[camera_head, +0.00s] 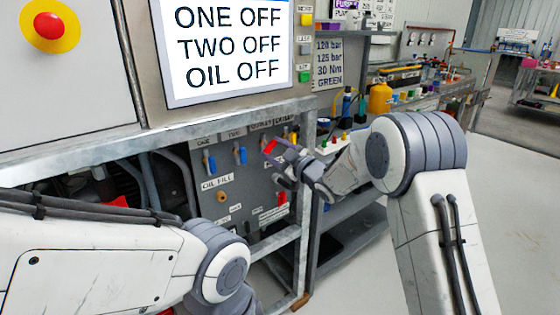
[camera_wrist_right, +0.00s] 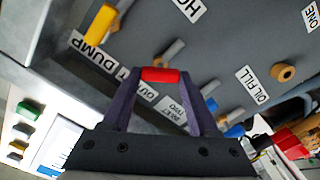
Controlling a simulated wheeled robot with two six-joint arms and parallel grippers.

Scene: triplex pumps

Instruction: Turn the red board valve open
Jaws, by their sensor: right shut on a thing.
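The red valve handle (camera_wrist_right: 160,75) sits between the fingertips of my right gripper (camera_wrist_right: 158,84) in the wrist view. The two dark fingers are shut on its sides. In the head view the red handle (camera_head: 270,147) shows in front of the upper right of the grey valve board (camera_head: 222,197), with my right gripper (camera_head: 277,152) on it. The handle's stem and part of the label behind it are hidden by the fingers. My left arm crosses the lower left of the head view, and its gripper is out of sight.
Two blue-handled valves (camera_head: 210,163) hang to the left on the board. A yellow handle (camera_wrist_right: 101,23) is near the DUMP label. A metal frame surrounds the board. A screen (camera_head: 228,50) above reads ONE OFF, TWO OFF, OIL OFF. A cluttered bench stands at right.

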